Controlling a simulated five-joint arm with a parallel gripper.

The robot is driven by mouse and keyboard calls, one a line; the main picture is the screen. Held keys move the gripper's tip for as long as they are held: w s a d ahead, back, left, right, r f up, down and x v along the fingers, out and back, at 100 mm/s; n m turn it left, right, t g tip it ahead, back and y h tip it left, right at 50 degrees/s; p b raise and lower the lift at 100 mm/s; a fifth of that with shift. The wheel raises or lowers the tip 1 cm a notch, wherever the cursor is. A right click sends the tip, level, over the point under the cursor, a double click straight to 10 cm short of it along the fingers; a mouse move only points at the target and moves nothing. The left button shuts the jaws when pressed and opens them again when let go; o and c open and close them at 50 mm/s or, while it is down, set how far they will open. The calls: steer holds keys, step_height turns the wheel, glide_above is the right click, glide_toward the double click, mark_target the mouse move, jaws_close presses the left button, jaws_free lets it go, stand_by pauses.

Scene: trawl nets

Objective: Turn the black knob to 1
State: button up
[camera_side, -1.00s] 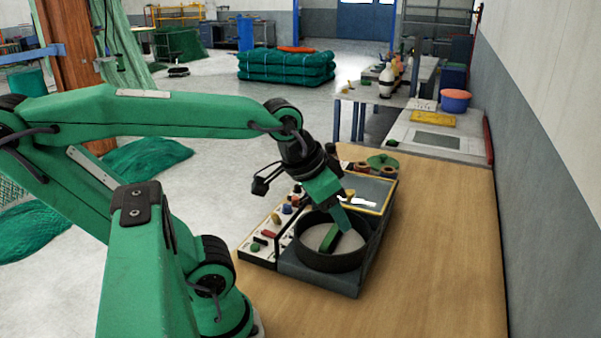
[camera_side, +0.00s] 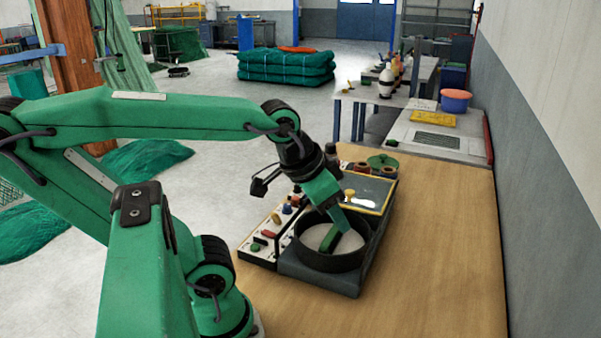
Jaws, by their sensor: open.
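A pale control panel (camera_side: 272,238) stands along the left side of a dark grey unit on the wooden table. It carries several small coloured knobs and buttons. A small dark piece (camera_side: 260,240) is among them; I cannot tell for certain that it is the black knob, and no number can be read. My gripper (camera_side: 338,228) points down over the round black-rimmed dish at the unit's front, right of the panel. It is open, with nothing visibly held.
The round dish (camera_side: 331,262) has a pale floor and a raised dark rim. A yellow-edged dark plate (camera_side: 367,192) lies behind it, with a green round piece (camera_side: 382,161) further back. The table (camera_side: 440,260) is clear to the right, up to the wall.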

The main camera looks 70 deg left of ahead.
steer(key=w+a+n+y, duration=0.2)
steer(key=w+a+n, duration=0.1)
steer(key=w+a, duration=0.6)
steer(key=n+g+y, duration=0.2)
steer(key=n+g, duration=0.1)
steer(key=n, duration=0.3)
glide_toward(296, 187)
steer(key=a, duration=0.1)
steer(key=shift+w+a+f, duration=0.1)
steer(key=shift+a, duration=0.1)
steer(key=shift+d+x, duration=0.15)
steer(key=shift+x, duration=1.8)
steer(key=shift+d+x, duration=0.15)
steer(key=shift+x, duration=1.8)
steer(key=shift+w, duration=0.25)
